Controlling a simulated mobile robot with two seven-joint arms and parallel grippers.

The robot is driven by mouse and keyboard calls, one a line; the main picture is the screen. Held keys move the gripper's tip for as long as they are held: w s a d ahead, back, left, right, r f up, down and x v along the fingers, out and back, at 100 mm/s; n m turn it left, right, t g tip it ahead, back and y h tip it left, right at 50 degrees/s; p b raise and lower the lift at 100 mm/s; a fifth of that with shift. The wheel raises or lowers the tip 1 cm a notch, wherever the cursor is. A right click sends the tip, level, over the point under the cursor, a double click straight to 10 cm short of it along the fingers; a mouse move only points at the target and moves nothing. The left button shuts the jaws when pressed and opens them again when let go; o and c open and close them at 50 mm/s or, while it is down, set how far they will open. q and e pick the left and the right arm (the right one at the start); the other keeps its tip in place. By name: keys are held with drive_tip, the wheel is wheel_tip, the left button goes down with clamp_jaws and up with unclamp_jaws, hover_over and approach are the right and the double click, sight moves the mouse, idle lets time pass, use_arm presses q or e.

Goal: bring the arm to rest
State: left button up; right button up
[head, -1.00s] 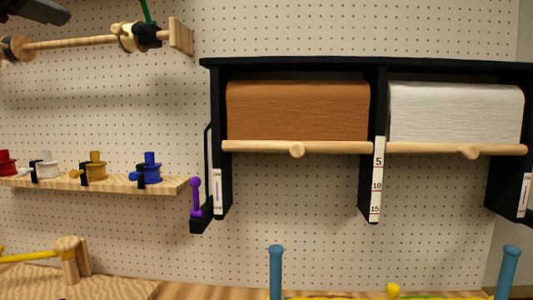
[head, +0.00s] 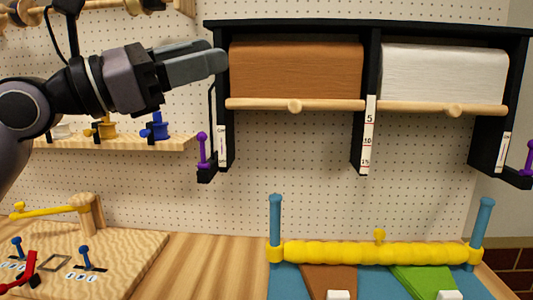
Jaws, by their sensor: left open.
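My left arm comes in from the left in the head view, and its gripper (head: 196,66) points right, in front of the pegboard. Its fingertips are near the left side of the black paper rack (head: 372,60), seen against the brown paper roll (head: 296,70). The gripper is empty; the fingers overlap from this side, so the gap between them is hard to see. The arm hides part of the wooden spool shelf (head: 120,144). My right gripper is not in view.
A yellow bar (head: 375,253) spans two blue posts over a blue mat with brown and green sheets at the lower right. A wooden board (head: 110,262) with a yellow lever (head: 45,212) and small pegs lies at the lower left. Bare table lies between them.

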use_arm(q)
drive_tip(key=a+f+m+t+y, duration=0.45)
drive_tip(key=f+m+y, duration=0.25)
drive_tip(key=f+m, duration=0.3)
drive_tip(key=w+a+f+m+t+y, duration=0.1)
drive_tip(key=a+f+m+t+y, duration=0.2)
drive_tip(key=a+f+m+y, duration=0.45)
drive_tip(key=a+f+m+t+y, duration=0.3)
drive_tip(key=f+m+y, duration=0.3)
drive_tip(key=f+m, duration=0.55)
drive_tip(key=s+a+f+n+g, duration=0.1)
drive_tip(key=s+f+n+g, duration=0.3)
drive_tip(key=f, duration=0.6)
drive_tip(key=s+a+f+n+g, duration=0.1)
drive_tip(key=s+f+g, duration=0.45)
drive_tip(key=f, duration=0.45)
drive_tip(key=s+d+f+n+g+h, duration=0.1)
drive_tip(key=s+f+g, duration=0.3)
drive_tip(key=s, duration=0.4)
drive_tip(key=s+d+f+n+g+h, duration=0.1)
drive_tip(key=s+f+g, duration=0.2)
drive_tip(key=s+f, duration=0.35)
drive_tip(key=w+d+f+t+h, duration=0.2)
drive_tip(key=w+d+f+t, duration=0.1)
drive_tip(key=f+t, duration=0.3)
drive_tip(key=shift+w+d+f+t, duration=0.25)
drive_tip(key=shift+w+f, duration=0.3)
drive_tip(key=shift+f, duration=0.3)
